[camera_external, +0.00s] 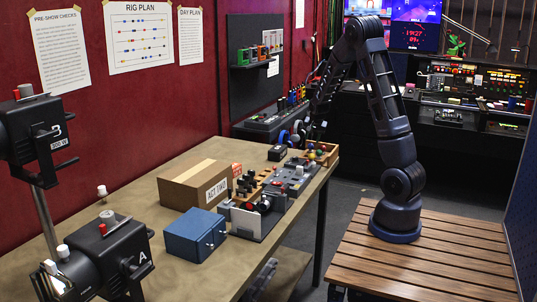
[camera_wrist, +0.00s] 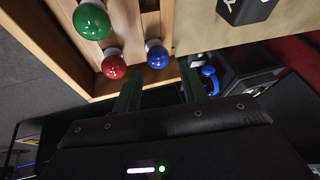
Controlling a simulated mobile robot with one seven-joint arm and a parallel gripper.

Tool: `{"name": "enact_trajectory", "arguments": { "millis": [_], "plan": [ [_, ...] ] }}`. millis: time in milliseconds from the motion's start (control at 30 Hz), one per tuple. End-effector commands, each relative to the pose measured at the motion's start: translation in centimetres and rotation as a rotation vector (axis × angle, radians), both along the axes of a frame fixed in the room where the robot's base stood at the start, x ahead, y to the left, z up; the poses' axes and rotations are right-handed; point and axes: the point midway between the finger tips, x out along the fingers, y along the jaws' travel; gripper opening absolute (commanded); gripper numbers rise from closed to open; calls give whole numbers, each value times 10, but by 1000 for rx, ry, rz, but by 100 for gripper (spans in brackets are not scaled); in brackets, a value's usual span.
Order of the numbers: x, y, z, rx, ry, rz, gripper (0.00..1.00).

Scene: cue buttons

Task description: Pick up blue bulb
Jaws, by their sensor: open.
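The blue bulb (camera_wrist: 157,56) stands with its white base in a wooden tray (camera_wrist: 80,82) in the wrist view. A red bulb (camera_wrist: 113,67) is close to its left, and a green bulb (camera_wrist: 91,21) is farther up and left. My gripper (camera_wrist: 160,78) is open and empty, its two dark green fingers spread with the blue bulb just beyond the gap between their tips. I see no contact with it. In the external view the tray (camera_external: 333,158) is at the table's far right end, with my gripper close above it; the bulbs there are too small to tell apart well.
On the table are a cardboard box (camera_external: 200,182), a blue box (camera_external: 194,235) and a grey panel (camera_external: 292,178) near the tray. A black block (camera_wrist: 247,9) is right of the tray in the wrist view. Stage lamps (camera_external: 100,260) stand at the front left.

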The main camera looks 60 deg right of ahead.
Motion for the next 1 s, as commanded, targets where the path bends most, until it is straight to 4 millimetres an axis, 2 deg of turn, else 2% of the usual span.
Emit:
{"name": "enact_trajectory", "arguments": {
  "millis": [400, 667, 833, 1000],
  "plan": [
    [8, -13, -44, 1, 1, 0, 42],
    [9, -14, -46, 0, 0, 0, 42],
    [9, -14, -46, 0, 0, 0, 11],
    [9, -14, -46, 0, 0, 0, 10]
  ]
}}
